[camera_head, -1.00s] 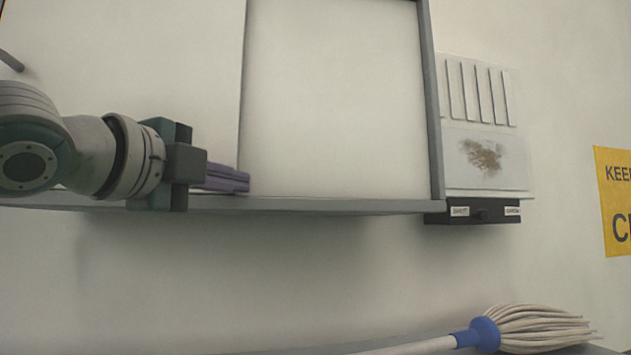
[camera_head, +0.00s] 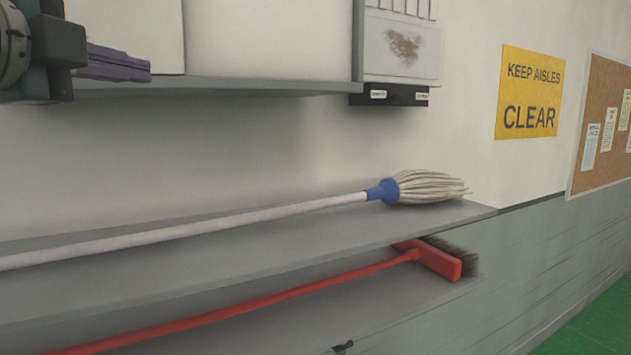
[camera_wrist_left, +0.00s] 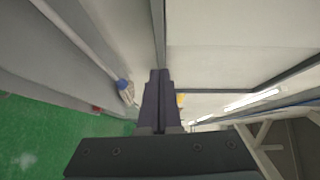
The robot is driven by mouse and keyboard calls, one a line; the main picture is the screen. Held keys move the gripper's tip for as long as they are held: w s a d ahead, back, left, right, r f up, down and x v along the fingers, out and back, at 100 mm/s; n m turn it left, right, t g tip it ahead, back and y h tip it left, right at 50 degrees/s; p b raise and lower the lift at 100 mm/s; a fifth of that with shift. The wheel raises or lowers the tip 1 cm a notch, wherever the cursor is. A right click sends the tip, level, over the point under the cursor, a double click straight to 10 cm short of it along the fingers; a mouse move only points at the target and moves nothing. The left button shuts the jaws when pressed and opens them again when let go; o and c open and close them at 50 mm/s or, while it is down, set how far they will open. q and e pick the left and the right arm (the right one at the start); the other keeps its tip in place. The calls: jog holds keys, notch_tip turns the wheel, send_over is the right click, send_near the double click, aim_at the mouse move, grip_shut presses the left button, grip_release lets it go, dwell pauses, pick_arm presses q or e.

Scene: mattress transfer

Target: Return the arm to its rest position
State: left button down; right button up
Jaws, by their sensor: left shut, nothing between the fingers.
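My left gripper (camera_head: 148,70) is at the upper left of the head view, with its purple fingers pointing right. The fingers are shut together with nothing between them. It is in front of a pale panelled cabinet (camera_head: 268,40), just above the cabinet's grey lower edge. In the left wrist view the shut fingers (camera_wrist_left: 158,75) point away from the camera towards the grey frame. Most of my left arm is cut off by the head view's left edge. My right gripper is not in view.
A mop (camera_head: 425,187) lies on a grey shelf (camera_head: 330,240), and a red broom (camera_head: 430,258) lies on the shelf below. A dark-based wall unit (camera_head: 390,96), a yellow sign (camera_head: 529,92) and a cork board (camera_head: 603,125) are on the wall. Green floor (camera_head: 600,325) shows at lower right.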

pick_arm(q)
jog(key=s+d+f+n+g+p, duration=0.1)
jog(key=s+f+n+g, duration=0.2)
jog(key=f, duration=0.4)
jog(key=s+d+f+n+g+y+p, duration=0.1)
jog(key=s+d+f+n+g, duration=0.15)
jog(key=s+f, duration=0.4)
jog(key=s+d+f+n+g, duration=0.1)
jog(key=s+f+n+g, duration=0.2)
jog(key=f, duration=0.5)
jog(key=s+f+n+g, duration=0.2)
jog(key=s+f+n, duration=0.2)
jog(key=s, duration=0.5)
jog(key=s+f+n+g+y+p, duration=0.1)
jog(key=s+f+n+g, duration=0.2)
jog(key=s, duration=0.6)
jog(key=shift+f+n, duration=0.5)
jog(key=shift+n, duration=0.15)
